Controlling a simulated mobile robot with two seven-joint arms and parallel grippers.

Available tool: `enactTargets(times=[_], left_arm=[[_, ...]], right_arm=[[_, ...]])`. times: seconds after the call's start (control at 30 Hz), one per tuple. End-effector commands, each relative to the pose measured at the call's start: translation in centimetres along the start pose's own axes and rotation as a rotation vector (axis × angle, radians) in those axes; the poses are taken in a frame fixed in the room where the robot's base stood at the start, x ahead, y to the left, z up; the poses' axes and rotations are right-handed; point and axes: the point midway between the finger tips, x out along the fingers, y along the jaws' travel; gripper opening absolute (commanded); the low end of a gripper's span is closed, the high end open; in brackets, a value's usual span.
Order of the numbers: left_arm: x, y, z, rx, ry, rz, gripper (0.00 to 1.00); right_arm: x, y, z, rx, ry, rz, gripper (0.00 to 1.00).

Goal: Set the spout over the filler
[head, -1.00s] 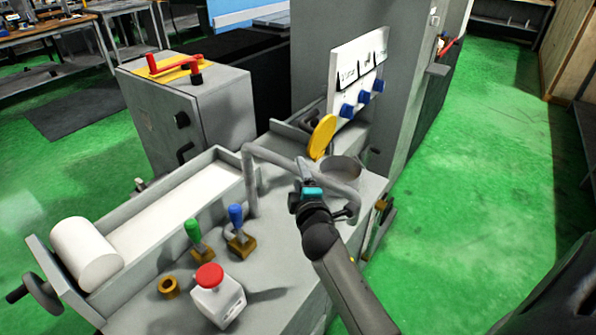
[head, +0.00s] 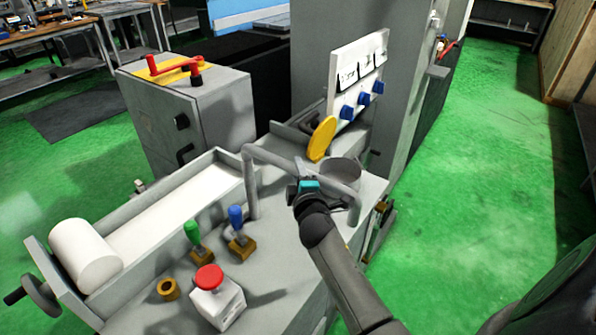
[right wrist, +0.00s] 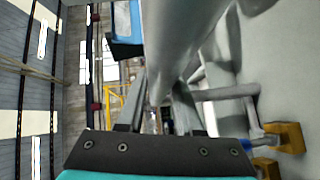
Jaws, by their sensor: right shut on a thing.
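The spout (head: 276,157) is a grey bent pipe. It rises from the machine top, runs right and bends down at its far end. The filler (head: 342,173) is a round grey cup on the machine top. The spout's downturned end (head: 355,208) shows in front of the filler and to its right, not over its mouth. My right gripper (head: 303,182) is shut on the spout's horizontal run. In the right wrist view the spout (right wrist: 180,50) passes large between the fingers. My left gripper is out of view.
A yellow disc (head: 322,138) stands just behind the filler. A panel with blue knobs (head: 362,100) is behind it. Green (head: 192,230) and blue (head: 237,217) levers and a red button (head: 209,277) are on the machine top. Green floor lies clear at right.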

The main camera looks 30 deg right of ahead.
Motion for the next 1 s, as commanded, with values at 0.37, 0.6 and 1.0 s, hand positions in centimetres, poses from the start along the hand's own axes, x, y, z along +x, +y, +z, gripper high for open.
enactTargets(times=[0.37,0.6,1.0], left_arm=[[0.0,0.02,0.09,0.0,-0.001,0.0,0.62],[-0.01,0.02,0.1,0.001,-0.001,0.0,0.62],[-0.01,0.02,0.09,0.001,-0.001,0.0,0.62]], right_arm=[[-0.02,-0.02,0.0,0.0,0.0,0.0,0.0],[-0.02,-0.03,-0.01,0.0,0.0,0.0,0.0],[-0.02,-0.04,-0.01,0.0,0.0,-0.001,0.0]])
